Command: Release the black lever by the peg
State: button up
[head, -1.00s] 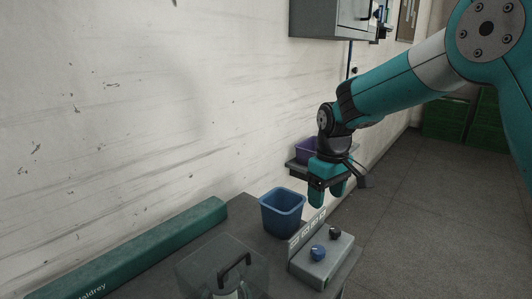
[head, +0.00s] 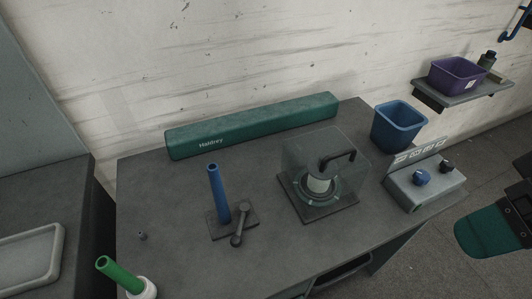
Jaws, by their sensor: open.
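The black lever (head: 240,226) sits on a dark base plate (head: 217,233) on the workbench, just right of the blue peg (head: 219,194). Its arm runs from near the peg's right side toward the bench's front and ends in a rounded part. The blue peg stands upright, leaning slightly left in the picture. What looks like a teal finger of my gripper (head: 488,232) shows at the right edge, cut off by the frame. It is open, far right of the lever and beyond the bench, with nothing seen in it.
A clear guard (head: 325,165) with a black handle covers a white-topped unit right of the lever. Farther right are a blue bin (head: 398,125) and a control box (head: 425,187). A green tube (head: 120,273) stands front left. A long green beam (head: 255,124) lies along the back.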

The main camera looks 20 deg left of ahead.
aim_at(235, 241)
jog(key=u, duration=1.4)
jog(key=k, duration=0.5)
jog(key=u, duration=0.2)
jog(key=i, duration=0.45)
jog(key=u, duration=0.4)
